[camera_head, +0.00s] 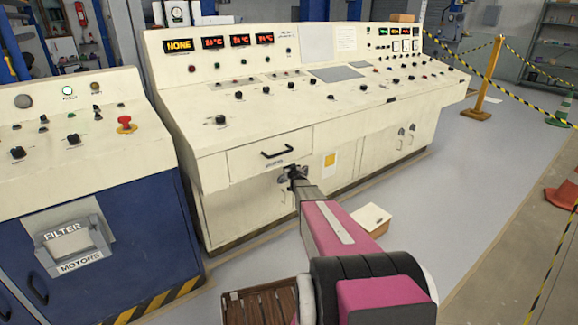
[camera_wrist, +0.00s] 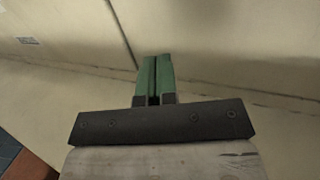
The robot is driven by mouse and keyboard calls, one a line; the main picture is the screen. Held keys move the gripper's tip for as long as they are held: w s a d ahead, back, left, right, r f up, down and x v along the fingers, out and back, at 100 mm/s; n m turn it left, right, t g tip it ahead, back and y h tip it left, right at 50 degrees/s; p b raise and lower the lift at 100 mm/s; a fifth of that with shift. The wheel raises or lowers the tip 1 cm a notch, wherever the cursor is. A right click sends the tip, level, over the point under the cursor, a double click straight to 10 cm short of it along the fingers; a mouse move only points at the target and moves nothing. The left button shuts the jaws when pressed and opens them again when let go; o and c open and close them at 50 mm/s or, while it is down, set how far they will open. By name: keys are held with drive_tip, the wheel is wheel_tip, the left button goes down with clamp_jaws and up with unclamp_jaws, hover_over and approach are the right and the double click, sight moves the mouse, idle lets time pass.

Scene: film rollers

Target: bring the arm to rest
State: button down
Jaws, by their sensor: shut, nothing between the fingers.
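My pink arm reaches forward from the bottom of the head view toward the cream control console (camera_head: 330,120). My gripper (camera_head: 291,176) is in front of the console's lower doors, below a drawer with a black handle (camera_head: 277,151). In the wrist view my gripper (camera_wrist: 155,75) shows two green fingers pressed together, with nothing between them. A cream panel (camera_wrist: 225,45) with a dark seam lies beyond the fingertips. I cannot tell whether the fingertips touch it.
A blue cabinet (camera_head: 120,240) with a red button (camera_head: 126,124) stands at the left. A small box (camera_head: 371,220) is on the floor right of my arm. Yellow-black chain (camera_head: 520,67) and a post (camera_head: 490,75) stand at the right. The grey floor (camera_head: 450,200) between is clear.

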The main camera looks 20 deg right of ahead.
drive_tip(key=s+d, duration=0.4)
drive_tip(key=s, duration=0.6)
drive_tip(key=s+a+r+g, duration=0.2)
drive_tip(key=s+a+g, duration=0.4)
drive_tip(key=s, duration=0.7)
drive_tip(key=s+a+r+g, duration=0.2)
drive_tip(key=s+a+g, duration=0.4)
drive_tip(key=s+a, duration=0.3)
drive_tip(key=s+a+r+g, duration=0.1)
drive_tip(key=s+a+g, duration=0.5)
drive_tip(key=s, duration=1.1)
drive_tip(key=shift+s+a+r, duration=0.35)
drive_tip(key=shift+a+r, duration=0.05)
drive_tip(key=shift+a, duration=0.5)
